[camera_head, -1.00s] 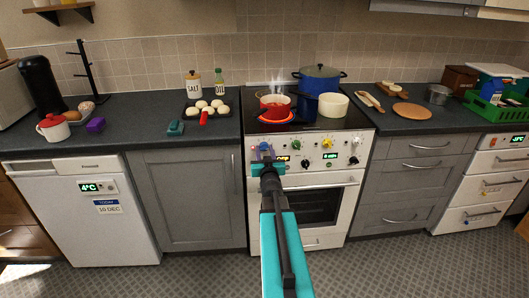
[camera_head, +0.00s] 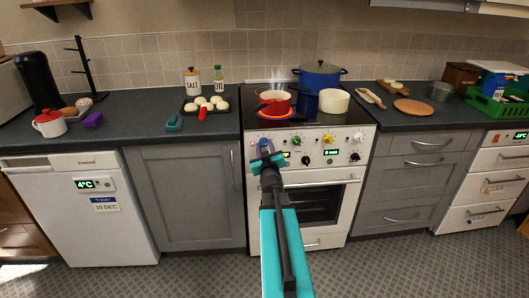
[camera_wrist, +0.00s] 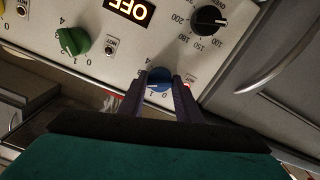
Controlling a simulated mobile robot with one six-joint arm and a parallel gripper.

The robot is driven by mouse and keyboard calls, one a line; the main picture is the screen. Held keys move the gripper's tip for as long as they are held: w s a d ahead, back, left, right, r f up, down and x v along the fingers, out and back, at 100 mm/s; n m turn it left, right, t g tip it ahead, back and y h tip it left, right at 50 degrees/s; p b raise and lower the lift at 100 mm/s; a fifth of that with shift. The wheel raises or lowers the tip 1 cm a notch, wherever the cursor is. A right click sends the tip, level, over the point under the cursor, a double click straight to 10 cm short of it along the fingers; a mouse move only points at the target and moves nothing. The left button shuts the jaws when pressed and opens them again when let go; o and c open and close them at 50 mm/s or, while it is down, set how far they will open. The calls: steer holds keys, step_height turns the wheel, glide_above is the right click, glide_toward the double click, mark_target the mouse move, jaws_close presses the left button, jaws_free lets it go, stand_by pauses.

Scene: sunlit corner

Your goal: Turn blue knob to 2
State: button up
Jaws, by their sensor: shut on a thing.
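The blue knob (camera_wrist: 158,79) is on the oven's white front panel. In the wrist view, the two dark purple fingers of my gripper (camera_wrist: 159,88) stand on either side of it, shut on it. Printed digits 0, 1 and 4 show around the knob; its pointer is too unclear to read. In the head view, my gripper (camera_head: 265,148) is at the panel's left end, and its fingers and teal body mostly hide the blue knob.
A green knob (camera_wrist: 73,41) and a black temperature dial (camera_wrist: 209,20) are nearby on the panel. A steaming red pot (camera_head: 275,102) stands on a glowing burner above the gripper. A blue pot (camera_head: 320,76) and a cream pot (camera_head: 334,101) stand right of it.

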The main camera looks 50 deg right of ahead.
steer(key=shift+n+b, duration=1.25)
steer(key=shift+n, duration=0.95)
steer(key=o, duration=1.1)
steer(key=shift+c, duration=0.2)
steer(key=shift+s, duration=0.1)
